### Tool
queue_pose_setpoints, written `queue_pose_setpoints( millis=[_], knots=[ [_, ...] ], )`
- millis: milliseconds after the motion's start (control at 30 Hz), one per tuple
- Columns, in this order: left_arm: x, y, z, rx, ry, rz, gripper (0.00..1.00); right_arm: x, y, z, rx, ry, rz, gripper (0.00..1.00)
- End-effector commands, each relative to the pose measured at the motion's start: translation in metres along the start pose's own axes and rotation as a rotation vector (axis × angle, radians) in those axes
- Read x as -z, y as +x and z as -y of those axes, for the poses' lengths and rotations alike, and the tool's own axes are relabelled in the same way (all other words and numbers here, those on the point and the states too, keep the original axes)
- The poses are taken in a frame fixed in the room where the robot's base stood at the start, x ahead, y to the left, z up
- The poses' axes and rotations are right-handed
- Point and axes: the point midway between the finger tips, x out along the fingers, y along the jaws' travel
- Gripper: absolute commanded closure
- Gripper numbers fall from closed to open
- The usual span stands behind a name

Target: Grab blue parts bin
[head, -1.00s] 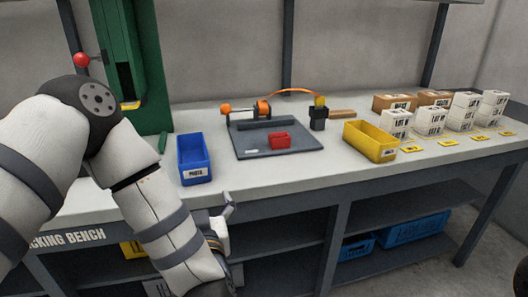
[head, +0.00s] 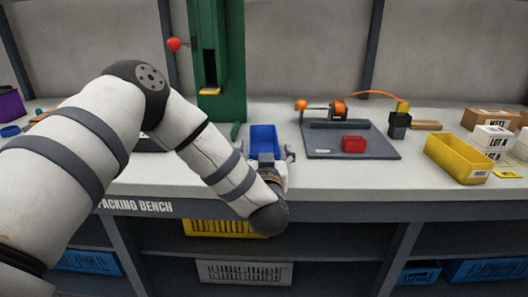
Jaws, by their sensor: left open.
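The blue parts bin (head: 263,137) stands upright on the bench top, left of the grey mat. Its near part is hidden behind my left gripper. My left gripper (head: 273,158) is open, with its fingers spread to the two sides of the bin's near end in this view. I cannot tell whether the fingers touch the bin. My left arm comes in from the left and covers part of the bench. My right gripper is not in view.
A green press (head: 222,60) with a red knob stands behind the bin. A yellow bin (head: 458,160) and boxes stand farther right. Crates sit on the shelf below.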

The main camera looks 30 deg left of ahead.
Motion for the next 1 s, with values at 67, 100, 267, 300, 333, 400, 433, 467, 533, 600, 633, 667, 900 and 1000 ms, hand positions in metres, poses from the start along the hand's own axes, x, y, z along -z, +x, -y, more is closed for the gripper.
queue_pose_setpoints(
  millis=[67, 100, 267, 300, 333, 400, 433, 467, 533, 600, 633, 667, 900, 1000],
  knots=[
    [0.0, 0.0, 0.0, 0.0, -0.001, 0.0, 0.26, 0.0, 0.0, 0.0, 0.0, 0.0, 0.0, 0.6],
    [0.0, 0.0, 0.0, 0.0, -0.001, 0.0, 0.35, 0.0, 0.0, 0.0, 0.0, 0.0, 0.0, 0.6],
    [0.0, 0.0, 0.0, 0.0, -0.001, 0.0, 0.68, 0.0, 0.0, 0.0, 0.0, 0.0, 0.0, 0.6],
    [0.0, -0.001, 0.0, 0.0, -0.001, 0.0, 0.68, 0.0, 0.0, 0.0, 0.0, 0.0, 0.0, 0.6],
    [0.0, 0.0, 0.0, 0.0, -0.001, 0.0, 0.68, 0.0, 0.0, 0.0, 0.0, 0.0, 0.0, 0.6],
    [0.0, -0.001, 0.0, 0.0, -0.001, 0.0, 0.68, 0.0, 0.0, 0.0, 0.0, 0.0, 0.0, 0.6],
    [0.0, -0.001, 0.0, 0.0, -0.001, 0.0, 0.68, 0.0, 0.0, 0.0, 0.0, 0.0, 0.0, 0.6],
    [0.0, -0.001, 0.0, 0.0, -0.001, 0.0, 0.68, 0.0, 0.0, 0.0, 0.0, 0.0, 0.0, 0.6],
    [0.001, -0.001, 0.0, 0.0, -0.001, 0.0, 0.68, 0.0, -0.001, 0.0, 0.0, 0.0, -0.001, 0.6],
    [0.006, 0.0, 0.0, 0.0, -0.002, -0.002, 0.68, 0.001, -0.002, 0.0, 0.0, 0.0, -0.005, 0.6],
    [0.01, 0.0, 0.0, 0.0, -0.003, -0.003, 0.68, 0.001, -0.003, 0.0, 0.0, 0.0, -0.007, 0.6],
    [0.015, 0.0, 0.0, 0.0, -0.004, -0.004, 0.68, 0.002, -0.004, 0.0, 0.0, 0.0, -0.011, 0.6],
    [0.083, -0.032, 0.006, -0.005, -0.012, -0.016, 0.68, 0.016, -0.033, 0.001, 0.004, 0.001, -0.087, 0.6],
    [0.111, -0.059, 0.012, -0.006, -0.011, -0.017, 0.68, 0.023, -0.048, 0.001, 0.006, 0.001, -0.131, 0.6]
  ],
)
